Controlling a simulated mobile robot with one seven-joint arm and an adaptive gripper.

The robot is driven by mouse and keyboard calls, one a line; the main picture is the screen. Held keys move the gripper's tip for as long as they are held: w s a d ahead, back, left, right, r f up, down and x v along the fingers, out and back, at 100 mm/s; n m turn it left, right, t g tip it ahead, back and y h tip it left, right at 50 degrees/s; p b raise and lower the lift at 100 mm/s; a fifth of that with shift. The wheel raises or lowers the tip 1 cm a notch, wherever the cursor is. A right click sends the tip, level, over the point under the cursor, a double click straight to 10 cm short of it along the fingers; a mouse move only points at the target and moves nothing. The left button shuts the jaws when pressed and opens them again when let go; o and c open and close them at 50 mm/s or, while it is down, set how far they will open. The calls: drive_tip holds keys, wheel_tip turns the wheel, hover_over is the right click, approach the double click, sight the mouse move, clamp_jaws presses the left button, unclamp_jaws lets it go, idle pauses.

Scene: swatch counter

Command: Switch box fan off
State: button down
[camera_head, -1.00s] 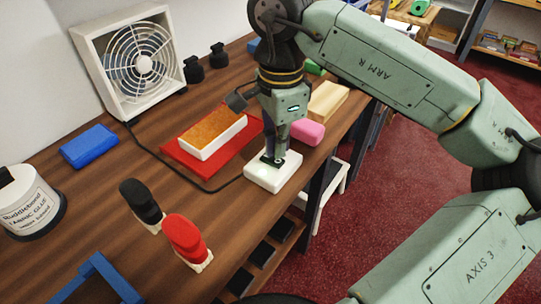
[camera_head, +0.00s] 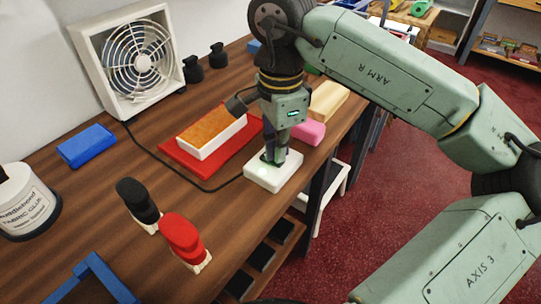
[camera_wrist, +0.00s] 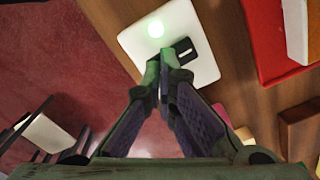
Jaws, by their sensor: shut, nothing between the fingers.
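The box fan (camera_head: 135,62), with a white frame and round grille, stands at the back left of the counter. A black cord runs from it to a white switch box (camera_head: 284,177) at the counter's front edge. In the wrist view the switch box (camera_wrist: 207,72) carries a black rocker (camera_wrist: 186,51) with a white mark and a glowing green light (camera_wrist: 155,29). My gripper (camera_head: 270,160) is shut and empty, pointing down at the box. In the wrist view its fingertips (camera_wrist: 158,67) are beside the rocker; I cannot tell whether they touch it.
A red tray (camera_head: 175,152) with an orange-topped white block lies left of my gripper. A pink block (camera_head: 309,133) is close behind it. Black (camera_head: 137,200) and red (camera_head: 182,238) handled stamps stand in front left. A blue block (camera_head: 86,146) and glue tub (camera_head: 28,205) are farther left.

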drive_tip(key=shift+f+b, duration=0.3)
drive_tip(key=shift+f, duration=0.1)
drive_tip(key=shift+r+p, duration=2.2)
drive_tip(key=shift+r, duration=1.4)
drive_tip(key=shift+f, duration=0.1)
